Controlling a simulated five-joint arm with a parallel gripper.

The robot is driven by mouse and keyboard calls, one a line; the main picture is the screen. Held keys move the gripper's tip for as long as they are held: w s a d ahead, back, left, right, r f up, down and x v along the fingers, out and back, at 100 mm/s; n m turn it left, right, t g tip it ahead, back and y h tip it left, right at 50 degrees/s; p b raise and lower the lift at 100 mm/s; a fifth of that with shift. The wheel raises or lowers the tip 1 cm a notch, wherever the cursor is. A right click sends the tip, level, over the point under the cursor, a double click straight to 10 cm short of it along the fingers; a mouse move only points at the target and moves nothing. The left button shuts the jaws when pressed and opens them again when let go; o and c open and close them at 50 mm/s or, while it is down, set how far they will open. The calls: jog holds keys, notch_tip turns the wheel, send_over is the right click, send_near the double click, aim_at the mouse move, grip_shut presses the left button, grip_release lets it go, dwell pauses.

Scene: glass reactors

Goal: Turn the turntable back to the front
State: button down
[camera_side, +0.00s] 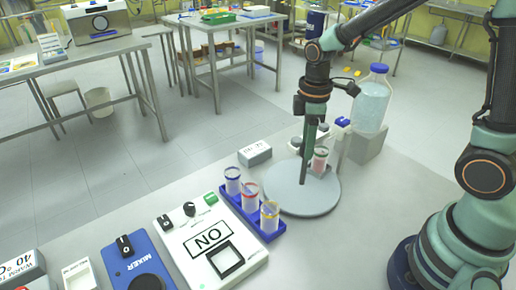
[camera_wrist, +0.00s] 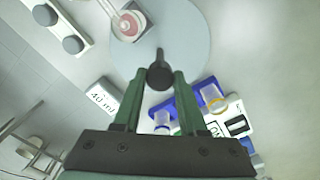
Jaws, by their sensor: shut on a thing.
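The turntable (camera_side: 302,205) is a flat, light grey disc on the bench. A glass vessel with red contents (camera_side: 320,160) stands on its far part; it also shows at the top of the wrist view (camera_wrist: 128,24). My gripper (camera_side: 304,178) points down over the disc. In the wrist view my gripper (camera_wrist: 160,82) has its fingers closed around a dark round-topped knob (camera_wrist: 160,72) on the turntable (camera_wrist: 185,40). In the side view the fingers hide the knob.
A blue rack (camera_side: 268,235) with several tubes stands close to the disc's left edge. A white box marked NO (camera_side: 212,240) and a blue mixer (camera_side: 140,265) are further left. A blue-capped bottle (camera_side: 372,100) stands behind right. A small labelled block (camera_side: 255,153) is behind left.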

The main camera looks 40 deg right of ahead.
jog(key=shift+n, duration=2.2)
jog(key=shift+a+n, duration=0.1)
jog(key=shift+n, duration=6.2)
jog(key=shift+c, duration=2.2)
grip_release()
